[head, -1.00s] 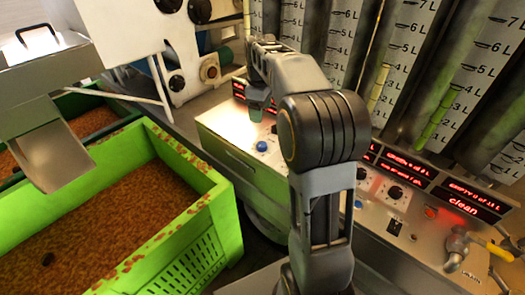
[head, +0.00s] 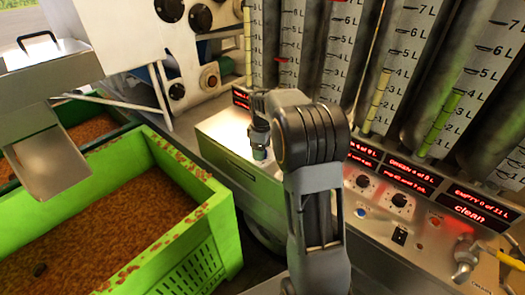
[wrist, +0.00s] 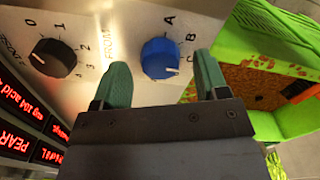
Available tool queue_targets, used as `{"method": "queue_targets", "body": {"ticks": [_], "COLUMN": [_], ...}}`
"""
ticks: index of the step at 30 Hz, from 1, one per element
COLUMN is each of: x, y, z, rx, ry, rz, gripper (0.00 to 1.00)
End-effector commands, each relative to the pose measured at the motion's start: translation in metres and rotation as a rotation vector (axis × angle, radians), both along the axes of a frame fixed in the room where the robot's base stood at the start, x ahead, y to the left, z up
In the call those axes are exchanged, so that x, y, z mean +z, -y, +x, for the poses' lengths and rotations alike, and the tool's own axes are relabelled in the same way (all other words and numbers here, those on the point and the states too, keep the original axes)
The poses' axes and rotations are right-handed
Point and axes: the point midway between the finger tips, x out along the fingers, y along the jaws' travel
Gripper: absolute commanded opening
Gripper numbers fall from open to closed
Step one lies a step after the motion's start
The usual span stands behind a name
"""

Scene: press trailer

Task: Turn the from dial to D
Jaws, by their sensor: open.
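The from dial is a blue round knob (wrist: 160,58) in the wrist view, on a metal panel beside the word FROM. The letters A, B and C show around its right side. Its white mark points right, near or just below C. A letter D is not visible. My gripper (wrist: 158,85) is open, its two green fingertips spread on either side below the knob, apart from it as far as I can tell. In the head view my gripper (head: 259,150) hangs over the panel's left part, and the knob is hidden there.
A black numbered dial (wrist: 53,58) sits left of the blue knob. Red displays (wrist: 45,150) line the panel's edge. A green crate (head: 205,215) of brown grains stands left of the panel. Tall graduated tubes (head: 400,70) rise behind it.

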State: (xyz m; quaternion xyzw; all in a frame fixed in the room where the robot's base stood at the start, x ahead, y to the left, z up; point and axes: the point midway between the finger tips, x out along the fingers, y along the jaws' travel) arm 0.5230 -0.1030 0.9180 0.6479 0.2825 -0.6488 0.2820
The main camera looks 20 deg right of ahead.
Motion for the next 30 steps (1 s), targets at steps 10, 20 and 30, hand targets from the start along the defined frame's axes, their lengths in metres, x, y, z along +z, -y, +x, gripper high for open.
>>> {"method": "queue_targets", "body": {"ticks": [10, 20, 30], "x": [-0.0097, -0.0095, -0.0094], "y": [-0.0001, -0.0001, 0.0042], "z": [0.0001, 0.0001, 0.0001], "rx": [0.000, 0.000, -0.002], "ry": [0.001, 0.001, 0.002], "rz": [0.000, 0.000, -0.001], "gripper": [0.67, 0.49, 0.18]}}
